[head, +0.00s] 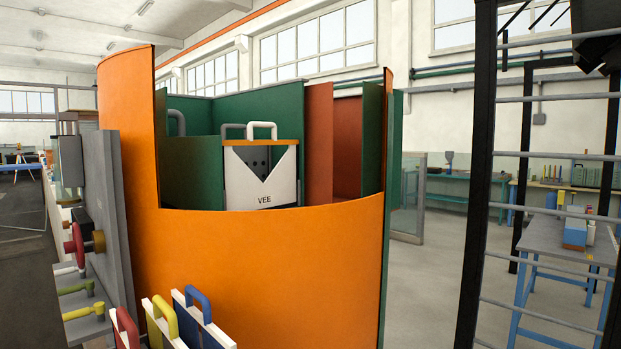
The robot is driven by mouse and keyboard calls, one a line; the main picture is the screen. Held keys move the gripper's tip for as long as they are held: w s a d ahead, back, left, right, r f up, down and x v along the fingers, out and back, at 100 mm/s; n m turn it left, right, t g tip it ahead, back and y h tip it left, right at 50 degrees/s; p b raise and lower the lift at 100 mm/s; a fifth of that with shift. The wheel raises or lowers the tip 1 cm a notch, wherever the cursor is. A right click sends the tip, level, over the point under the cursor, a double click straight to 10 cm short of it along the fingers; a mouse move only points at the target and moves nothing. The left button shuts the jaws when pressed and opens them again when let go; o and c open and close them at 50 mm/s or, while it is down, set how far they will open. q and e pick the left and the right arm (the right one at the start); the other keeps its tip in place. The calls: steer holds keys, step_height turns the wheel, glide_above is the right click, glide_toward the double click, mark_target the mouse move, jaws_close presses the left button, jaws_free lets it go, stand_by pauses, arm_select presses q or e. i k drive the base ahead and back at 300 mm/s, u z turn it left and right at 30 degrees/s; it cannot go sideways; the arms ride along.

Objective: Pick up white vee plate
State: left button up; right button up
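The white vee plate (262,192) stands upright behind the low part of a curved orange wall. Neither of my grippers shows in the head view.
The curved orange wall (260,270) stands in front, with green panels (190,170) and a red-brown panel (318,140) inside. Plates with red, yellow and blue handles (198,300) stand at the bottom. A black frame (475,170) rises at right. Grey floor (430,270) is clear between.

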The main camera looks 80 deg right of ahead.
mark_target(246, 191)
steer(key=k, duration=0.8)
steer(key=z, duration=1.15)
steer(key=i, duration=0.6)
